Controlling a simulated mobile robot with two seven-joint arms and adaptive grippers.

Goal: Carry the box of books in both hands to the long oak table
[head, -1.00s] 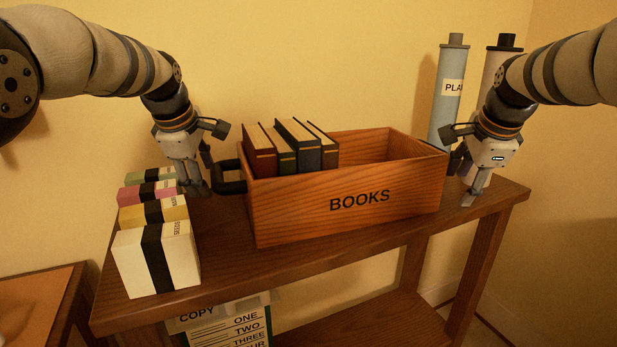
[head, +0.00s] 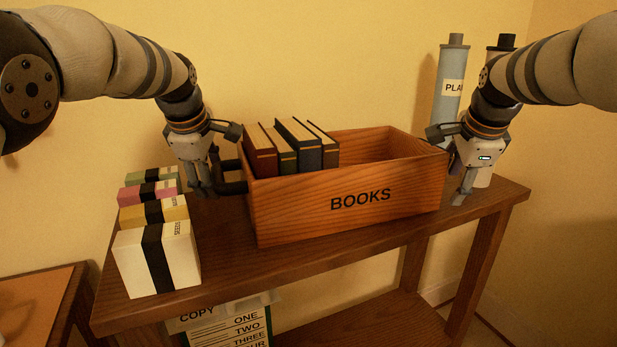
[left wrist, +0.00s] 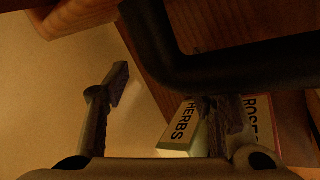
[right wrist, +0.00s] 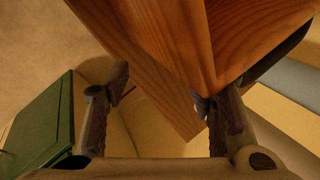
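The wooden box (head: 310,210) marked BOOKS stands on a brown wooden stand (head: 300,258). Several dark books (head: 290,147) stand upright in its left half; its right half looks empty. My left gripper (head: 212,188) is open beside the dark handle (head: 233,180) at the box's left end. In the left wrist view the handle (left wrist: 190,75) crosses just ahead of the parted fingers. My right gripper (head: 460,190) is open by the box's right end. In the right wrist view the box corner (right wrist: 195,60) lies ahead of the parted fingers. The right handle is not clearly seen. I cannot identify the long oak table.
Several seed boxes (head: 152,245) stand in a row left of the box, close to my left gripper. Tall tubes (head: 453,95) stand behind the right end. A COPY sheet (head: 228,325) shows below the top. Another tabletop (head: 35,300) is at lower left.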

